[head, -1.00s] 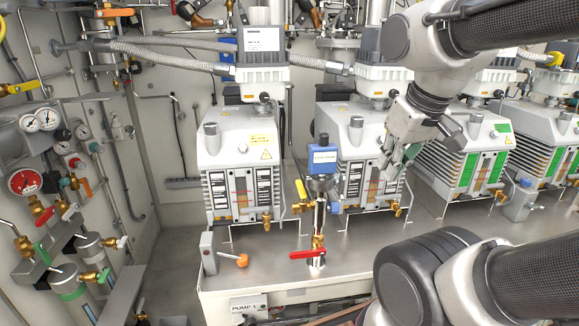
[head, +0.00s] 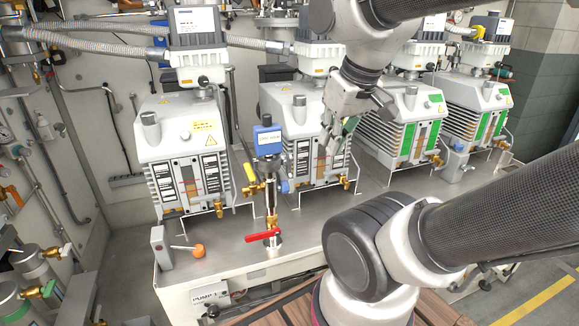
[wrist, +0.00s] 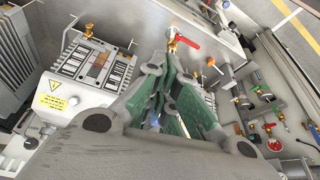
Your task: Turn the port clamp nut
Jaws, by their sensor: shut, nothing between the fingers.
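My gripper (head: 334,142) hangs in front of the right side of the second pump (head: 300,122) in the head view, its fingers pointing down. In the wrist view its green-padded fingers (wrist: 170,103) are shut and hold nothing. I cannot pick out the port clamp nut for certain. A small dark round fitting (head: 204,82) shows at the neck of the first pump (head: 180,128), under its white-topped unit. My gripper is well to the right of that fitting. The wrist view shows a pump (wrist: 95,72) to the left of the fingers.
A post with a blue box (head: 267,139) and a red lever (head: 263,236) stands in front of the pumps. An orange-knobbed handle (head: 198,251) is at the bench's front left. Corrugated hoses (head: 90,42) run behind. The steel bench top (head: 225,238) has some bare room.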

